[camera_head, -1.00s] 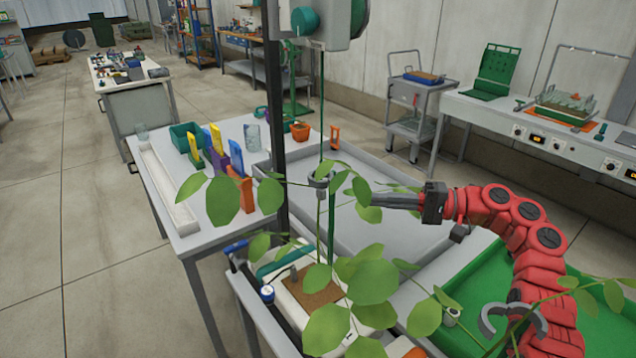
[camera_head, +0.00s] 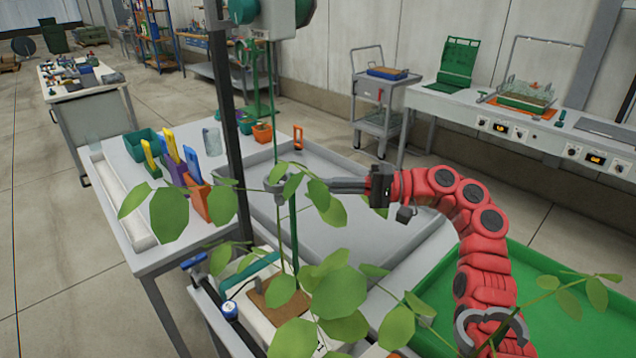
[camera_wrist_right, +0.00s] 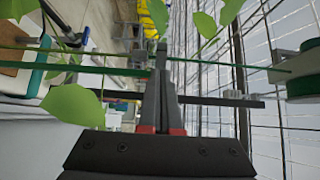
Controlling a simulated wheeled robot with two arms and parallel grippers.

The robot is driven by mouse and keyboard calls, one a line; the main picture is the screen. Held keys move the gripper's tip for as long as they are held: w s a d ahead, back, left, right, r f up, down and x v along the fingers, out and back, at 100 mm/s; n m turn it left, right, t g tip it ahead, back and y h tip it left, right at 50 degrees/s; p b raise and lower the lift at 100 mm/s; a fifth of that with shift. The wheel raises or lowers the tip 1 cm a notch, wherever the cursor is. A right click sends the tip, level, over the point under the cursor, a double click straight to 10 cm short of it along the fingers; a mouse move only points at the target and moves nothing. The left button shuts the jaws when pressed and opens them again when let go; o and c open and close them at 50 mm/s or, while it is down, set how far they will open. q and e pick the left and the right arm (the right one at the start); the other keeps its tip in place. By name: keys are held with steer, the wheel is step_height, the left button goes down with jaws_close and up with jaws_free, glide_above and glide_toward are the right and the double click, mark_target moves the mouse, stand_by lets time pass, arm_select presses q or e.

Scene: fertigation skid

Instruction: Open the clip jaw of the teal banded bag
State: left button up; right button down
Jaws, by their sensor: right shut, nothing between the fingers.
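The teal banded bag is a white slab with a teal band (camera_head: 250,272), low in the head view, partly hidden by leaves. Its plant rises beside a green string. A grey ring-like clip (camera_head: 276,178) sits on the stem at mid height, and leaves partly cover it; I cannot tell whether its jaw is open. My right gripper (camera_head: 332,186) reaches in from the right at about the clip's height, shut and empty, tips close to the clip. Contact is unclear. In the right wrist view its fingers (camera_wrist_right: 161,60) are together beside the green string (camera_wrist_right: 110,62). My left gripper is out of view.
A dark post (camera_head: 225,120) stands just left of the plant. A green tray (camera_head: 540,310) lies at lower right, with another grey ring clip (camera_head: 490,325) near my arm. Colored holders (camera_head: 190,175) stand on the bench at left. A reel (camera_head: 243,10) hangs above.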

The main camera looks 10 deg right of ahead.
mark_target(272, 185)
steer(key=w+a+p, duration=0.1)
steer(key=a, duration=0.7)
